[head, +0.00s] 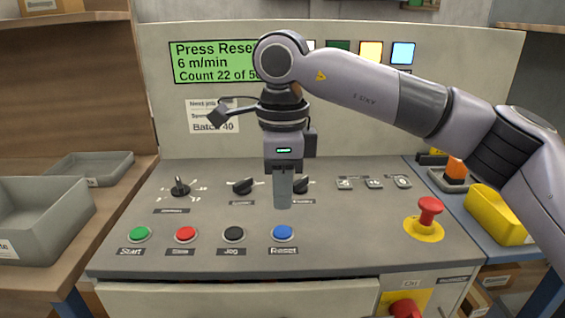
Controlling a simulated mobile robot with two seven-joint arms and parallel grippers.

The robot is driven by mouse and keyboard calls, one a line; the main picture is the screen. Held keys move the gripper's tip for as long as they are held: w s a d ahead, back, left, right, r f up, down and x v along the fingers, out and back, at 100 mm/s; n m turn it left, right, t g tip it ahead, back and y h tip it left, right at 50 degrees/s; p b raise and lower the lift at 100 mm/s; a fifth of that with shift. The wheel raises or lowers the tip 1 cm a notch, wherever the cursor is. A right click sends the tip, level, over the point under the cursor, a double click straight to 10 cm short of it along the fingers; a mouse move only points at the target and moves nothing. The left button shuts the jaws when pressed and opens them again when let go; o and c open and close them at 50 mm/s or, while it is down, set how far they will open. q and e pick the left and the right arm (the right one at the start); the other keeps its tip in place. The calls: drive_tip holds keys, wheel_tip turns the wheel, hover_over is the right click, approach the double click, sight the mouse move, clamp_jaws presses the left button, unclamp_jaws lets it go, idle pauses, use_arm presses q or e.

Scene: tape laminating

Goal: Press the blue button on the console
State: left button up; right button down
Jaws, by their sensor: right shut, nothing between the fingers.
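The blue button (283,232), labelled Reset, is at the right end of a row on the console's (340,235) sloping top. My right gripper (283,205) is shut and empty, pointing down. Its fingertips appear just above and behind the blue button in the head view, with a visible gap between them. The green display (210,62) reads "Press Reset", "6 m/min" and "Count 22 of 5", its right end hidden by my arm. My left gripper is not in view.
Green (139,234), red (185,234) and black (234,233) buttons lie left of the blue one. Selector knobs (180,187) stand behind them. A red mushroom button (430,210) rises at right. Grey trays (45,225) are at left, a yellow bin (497,215) at right.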

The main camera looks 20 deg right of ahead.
sight(283, 232)
wheel_tip(283, 232, down, 5)
drive_tip(key=shift+r, duration=0.1)
idle(0.4)
drive_tip(key=shift+f+b, duration=0.6)
drive_tip(key=shift+f, duration=0.15)
drive_tip(key=shift+s+f, duration=0.15)
drive_tip(key=shift+f, duration=0.2)
wheel_tip(283, 232, up, 6)
drive_tip(key=p, duration=0.3)
drive_tip(key=shift+r, duration=0.1)
wheel_tip(283, 232, up, 9)
drive_tip(key=shift+p, duration=0.35)
